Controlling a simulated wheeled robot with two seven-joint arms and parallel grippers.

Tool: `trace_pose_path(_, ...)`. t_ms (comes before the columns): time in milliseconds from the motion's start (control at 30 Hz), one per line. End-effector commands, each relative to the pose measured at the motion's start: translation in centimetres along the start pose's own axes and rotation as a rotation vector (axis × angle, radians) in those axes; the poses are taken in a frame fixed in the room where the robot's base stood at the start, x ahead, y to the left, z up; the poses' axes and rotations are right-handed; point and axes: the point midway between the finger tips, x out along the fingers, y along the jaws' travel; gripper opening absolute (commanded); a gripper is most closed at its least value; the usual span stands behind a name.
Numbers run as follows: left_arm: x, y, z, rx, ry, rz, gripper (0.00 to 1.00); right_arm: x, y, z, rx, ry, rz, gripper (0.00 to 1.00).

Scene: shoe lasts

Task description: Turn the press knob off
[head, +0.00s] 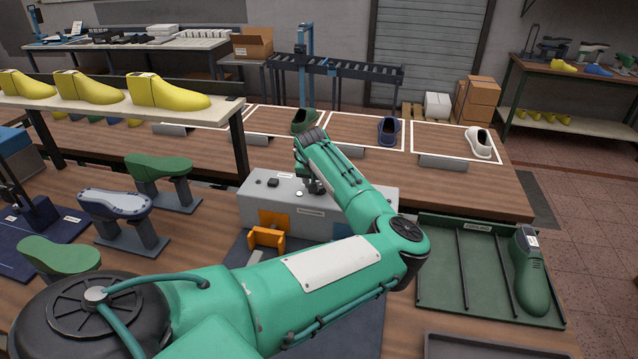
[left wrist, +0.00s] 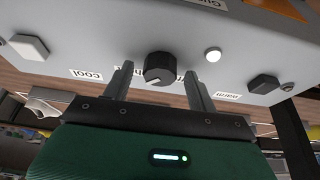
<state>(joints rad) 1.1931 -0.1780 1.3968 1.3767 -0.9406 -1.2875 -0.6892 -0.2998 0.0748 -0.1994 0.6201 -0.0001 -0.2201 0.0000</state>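The press (head: 250,205) is a grey box on the bench with an orange panel in its front. Its knob (left wrist: 158,66) is black and round with a short white mark, and sits between labels reading "cool" and "warm" in the left wrist view. My left gripper (left wrist: 158,72) is open, with one finger on each side of the knob; I cannot tell whether either touches it. In the head view the left gripper (head: 312,184) is over the press top, and my arm hides the knob. My right gripper is not in view.
A black switch (left wrist: 264,84) and a round white button (left wrist: 213,54) are near the knob. An orange clamp (head: 266,238) stands before the press. Green and grey shoe lasts on stands are at left; a green tray (head: 440,285) with a green last is at right.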

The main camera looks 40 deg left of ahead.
Motion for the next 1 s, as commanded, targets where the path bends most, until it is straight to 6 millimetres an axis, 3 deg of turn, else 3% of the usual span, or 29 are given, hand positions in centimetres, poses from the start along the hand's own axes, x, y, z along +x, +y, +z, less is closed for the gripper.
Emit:
trace_pose_path(33, 0.0, 0.0, 0.0, 0.0, 0.0, 0.0, 0.5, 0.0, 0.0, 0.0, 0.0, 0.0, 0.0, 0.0)
trace_pose_path(233, 0.0, 0.0, 0.0, 0.0, 0.0, 0.0, 0.13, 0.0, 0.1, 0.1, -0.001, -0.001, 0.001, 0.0)
trace_pose_path(633, -0.1, 0.1, -0.1, -0.064, 0.0, -0.029, 0.14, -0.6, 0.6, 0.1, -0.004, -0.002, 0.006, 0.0)
trace_pose_path(1000, -0.1, 0.3, -0.1, -0.331, 0.0, -0.142, 0.14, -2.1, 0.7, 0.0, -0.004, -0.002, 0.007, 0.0)
